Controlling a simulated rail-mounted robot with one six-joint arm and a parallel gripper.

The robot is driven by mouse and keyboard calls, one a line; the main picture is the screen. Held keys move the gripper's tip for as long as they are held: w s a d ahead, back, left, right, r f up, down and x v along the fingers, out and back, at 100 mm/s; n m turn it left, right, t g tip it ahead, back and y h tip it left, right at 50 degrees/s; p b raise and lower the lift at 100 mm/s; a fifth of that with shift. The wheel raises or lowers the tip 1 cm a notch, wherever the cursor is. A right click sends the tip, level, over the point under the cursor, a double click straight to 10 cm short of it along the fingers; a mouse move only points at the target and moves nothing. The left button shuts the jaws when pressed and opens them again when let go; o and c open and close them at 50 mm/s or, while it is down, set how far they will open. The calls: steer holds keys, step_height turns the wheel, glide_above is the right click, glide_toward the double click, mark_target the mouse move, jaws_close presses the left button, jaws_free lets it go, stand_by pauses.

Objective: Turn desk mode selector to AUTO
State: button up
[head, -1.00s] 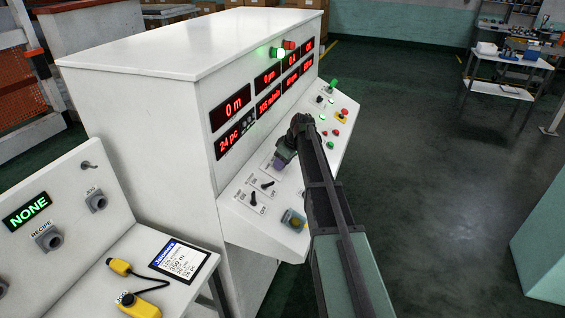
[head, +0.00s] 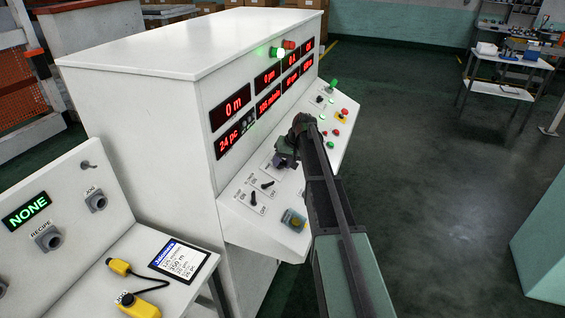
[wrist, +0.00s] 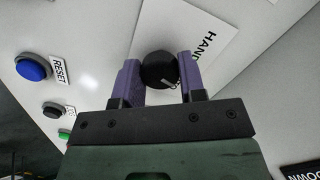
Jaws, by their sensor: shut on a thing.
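The mode selector is a round black knob (wrist: 158,70) on a white label plate (wrist: 205,45) in the wrist view. Part of the word "HAND" shows on the plate; the rest of the label is hidden or out of frame. My gripper (wrist: 158,76) has its two purple fingers on either side of the knob and is shut on it. In the head view my gripper (head: 284,160) is at the middle of the sloped white desk panel (head: 232,208), and my arm hides the knob there.
In the wrist view, a blue RESET button (wrist: 33,68), a black button (wrist: 55,110) and a green button (wrist: 65,135) lie left of the gripper. Red displays (head: 236,106) stand behind.

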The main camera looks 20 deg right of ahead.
steer(key=shift+m, duration=1.3)
steer(key=o, duration=0.9)
steer(key=p+v, duration=0.9)
steer(key=v, duration=0.1)
steer(key=shift+s+d+r+p, duration=0.15)
steer(key=shift+r+p, duration=0.15)
